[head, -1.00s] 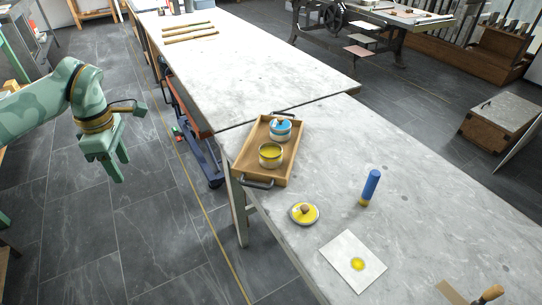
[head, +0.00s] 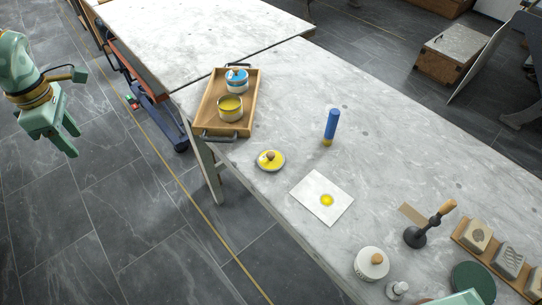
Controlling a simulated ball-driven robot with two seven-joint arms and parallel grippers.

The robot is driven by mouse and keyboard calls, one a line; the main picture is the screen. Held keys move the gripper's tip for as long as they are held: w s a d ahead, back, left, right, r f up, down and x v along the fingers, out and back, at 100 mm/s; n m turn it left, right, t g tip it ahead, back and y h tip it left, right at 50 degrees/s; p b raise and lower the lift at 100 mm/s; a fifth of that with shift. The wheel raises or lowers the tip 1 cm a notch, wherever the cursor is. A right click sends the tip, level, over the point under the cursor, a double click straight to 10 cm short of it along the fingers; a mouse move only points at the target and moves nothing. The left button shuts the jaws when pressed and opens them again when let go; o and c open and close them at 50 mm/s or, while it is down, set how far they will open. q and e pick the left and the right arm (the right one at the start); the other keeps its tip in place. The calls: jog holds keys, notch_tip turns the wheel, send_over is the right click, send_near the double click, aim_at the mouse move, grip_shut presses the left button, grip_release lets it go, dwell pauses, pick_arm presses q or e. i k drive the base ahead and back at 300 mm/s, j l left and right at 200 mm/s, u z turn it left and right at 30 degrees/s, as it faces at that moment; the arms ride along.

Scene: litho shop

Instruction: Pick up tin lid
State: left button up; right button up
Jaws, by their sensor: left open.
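The tin lid (head: 270,161) is a round lid with a yellow top and a small brown knob. It lies on the stone table (head: 390,150) just in front of the wooden tray. My left gripper (head: 73,143) is open and empty, pointing down over the floor, well to the left of the table and apart from the lid. A pale green piece at the bottom right edge seems to be part of my right arm; its jaws do not show.
The wooden tray (head: 211,127) holds an open tin of yellow (head: 230,112) and a blue-topped tin (head: 236,85). A white sheet (head: 309,207) with a yellow spot lies near. A white lidded pot (head: 369,266) stands at the front.

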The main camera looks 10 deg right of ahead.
aim_at(269, 160)
jog(key=j+z, duration=0.2)
jog(key=z, duration=0.25)
jog(key=k+j+z, duration=0.1)
jog(key=z, duration=0.35)
jog(key=k+j+z, duration=0.1)
jog(key=j+z, duration=0.15)
jog(key=z, duration=0.25)
jog(key=k+j+z, duration=0.15)
jog(key=z, duration=0.3)
